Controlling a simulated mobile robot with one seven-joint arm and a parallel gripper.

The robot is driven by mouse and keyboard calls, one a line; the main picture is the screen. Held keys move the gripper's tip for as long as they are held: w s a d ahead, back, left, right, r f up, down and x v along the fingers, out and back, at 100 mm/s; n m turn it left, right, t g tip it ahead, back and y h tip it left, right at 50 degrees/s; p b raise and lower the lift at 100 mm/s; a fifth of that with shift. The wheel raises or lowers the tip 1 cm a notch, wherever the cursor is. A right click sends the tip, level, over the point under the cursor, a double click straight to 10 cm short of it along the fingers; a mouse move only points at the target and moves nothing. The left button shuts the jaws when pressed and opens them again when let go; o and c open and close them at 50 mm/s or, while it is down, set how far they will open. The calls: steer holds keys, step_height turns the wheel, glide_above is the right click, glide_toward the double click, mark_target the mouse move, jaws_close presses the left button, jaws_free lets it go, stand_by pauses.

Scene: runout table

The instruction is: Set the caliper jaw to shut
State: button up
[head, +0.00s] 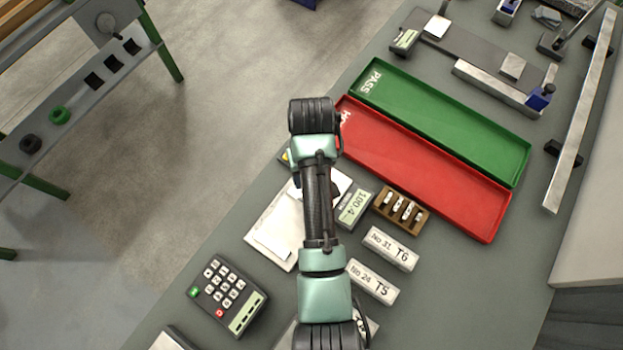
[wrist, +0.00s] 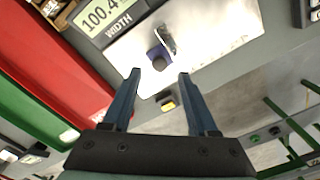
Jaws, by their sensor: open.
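A pale metal plate with a display (wrist: 102,14) reading about 100.4 and labelled WIDTH appears to be the caliper station. On its plate (wrist: 215,30) stand a small dark blue block (wrist: 158,59) and a thin upright metal piece (wrist: 167,40), with a narrow gap between them; which one is the jaw I cannot tell for sure. In the head view my arm covers much of this plate, but the display (head: 353,209) shows. My gripper (wrist: 160,74) is open and empty, its two fingers pointing at the plate, with the blue block just beyond and between the tips.
A red tray (head: 425,170) and a green PASS tray (head: 440,110) lie right of my arm. A wooden block with pale pieces (head: 400,211), labelled bars (head: 390,248) and a keypad (head: 227,296) stand close by. Another fixture with a blue part (head: 541,97) is at the back right.

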steer(key=shift+f, duration=1.9)
jaws_close()
